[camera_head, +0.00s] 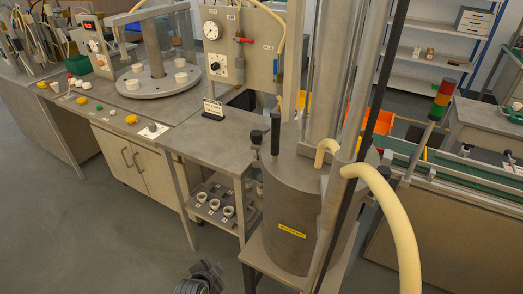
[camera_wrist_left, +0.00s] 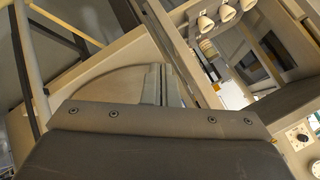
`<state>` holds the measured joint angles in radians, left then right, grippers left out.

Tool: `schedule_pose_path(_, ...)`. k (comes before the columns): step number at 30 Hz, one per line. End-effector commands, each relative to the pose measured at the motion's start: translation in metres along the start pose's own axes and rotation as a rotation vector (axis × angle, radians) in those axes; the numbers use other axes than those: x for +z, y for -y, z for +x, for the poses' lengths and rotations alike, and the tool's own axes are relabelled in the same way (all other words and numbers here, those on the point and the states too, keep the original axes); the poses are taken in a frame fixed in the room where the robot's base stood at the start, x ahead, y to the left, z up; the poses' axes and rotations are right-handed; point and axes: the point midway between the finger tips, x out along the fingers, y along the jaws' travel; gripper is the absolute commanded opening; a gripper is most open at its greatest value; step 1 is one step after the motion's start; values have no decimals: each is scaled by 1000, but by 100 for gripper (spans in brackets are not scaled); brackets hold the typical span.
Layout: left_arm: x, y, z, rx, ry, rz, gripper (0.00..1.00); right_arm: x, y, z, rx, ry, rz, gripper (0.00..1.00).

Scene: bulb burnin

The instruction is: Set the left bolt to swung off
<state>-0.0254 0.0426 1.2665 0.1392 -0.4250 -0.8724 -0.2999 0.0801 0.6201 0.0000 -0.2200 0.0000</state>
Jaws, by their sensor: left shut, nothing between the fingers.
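A grey metal drum (camera_head: 291,205) with a yellow label stands right of centre in the head view. A dark upright handle (camera_head: 275,134) rises at its left rim. A small dark knob (camera_head: 257,137) sits just left of the handle; I cannot tell for sure whether it is the left bolt, or how that bolt is set. My left gripper (camera_head: 210,268) is low at the bottom edge, in front of and left of the drum, apart from it. In the left wrist view its fingers (camera_wrist_left: 161,84) are together and empty. My right gripper is not in view.
A low shelf (camera_head: 215,223) with several white round parts stands left of the drum. A pale hose (camera_head: 397,215) curves down at the drum's right. A bench with a round plate (camera_head: 158,84) and gauge panel stands behind. The floor at left is clear.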

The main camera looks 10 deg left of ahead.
Motion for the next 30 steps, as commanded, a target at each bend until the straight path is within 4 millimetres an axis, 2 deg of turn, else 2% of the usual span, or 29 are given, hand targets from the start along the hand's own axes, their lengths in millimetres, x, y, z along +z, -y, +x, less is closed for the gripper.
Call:
schedule_pose_path(1,-31,20,2,-38,-59,63,0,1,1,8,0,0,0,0)
schedule_pose_path(5,-108,70,-11,-142,-188,246,0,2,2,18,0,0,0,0)
schedule_pose_path(9,-184,116,-42,-276,-310,443,0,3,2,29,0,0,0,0)
schedule_pose_path(12,-230,143,-72,-379,-379,573,0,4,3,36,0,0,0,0)
schedule_pose_path(15,-265,162,-103,-476,-429,685,0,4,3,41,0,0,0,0)
schedule_pose_path(18,-289,175,-128,-552,-462,767,0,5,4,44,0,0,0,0)
schedule_pose_path(21,-303,182,-145,-602,-479,820,0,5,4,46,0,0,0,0)
schedule_pose_path(25,-310,185,-155,-632,-487,851,0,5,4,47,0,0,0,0)
schedule_pose_path(30,-311,186,-156,-634,-487,855,0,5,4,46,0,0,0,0)
